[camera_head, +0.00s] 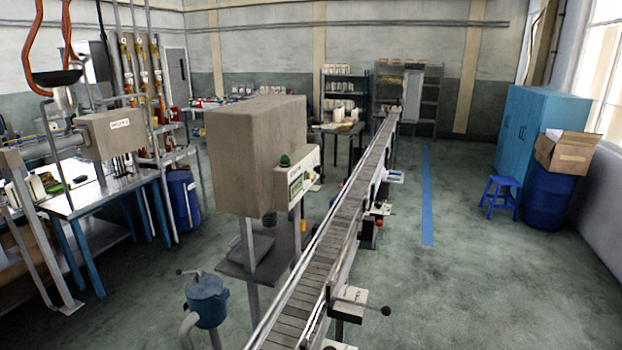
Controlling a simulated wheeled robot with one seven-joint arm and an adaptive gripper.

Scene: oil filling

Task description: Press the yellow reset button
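No yellow reset button can be made out in the head view. A pale control box (305,177) with a green panel is fixed to the right side of a large grey-brown machine housing (257,150) beside the conveyor. A dark green round knob (284,160) shows by the box's upper left edge. The small controls on the box are too small to tell apart. My gripper is not in view.
A long conveyor (335,230) runs from the front middle to the back. A blue-grey pot-like vessel (206,298) stands at the front left. A blue-legged workbench (110,185) is at left. Blue cabinets (535,125), a stool (499,192) and a drum (549,198) stand at right. Floor right of the conveyor is mostly clear.

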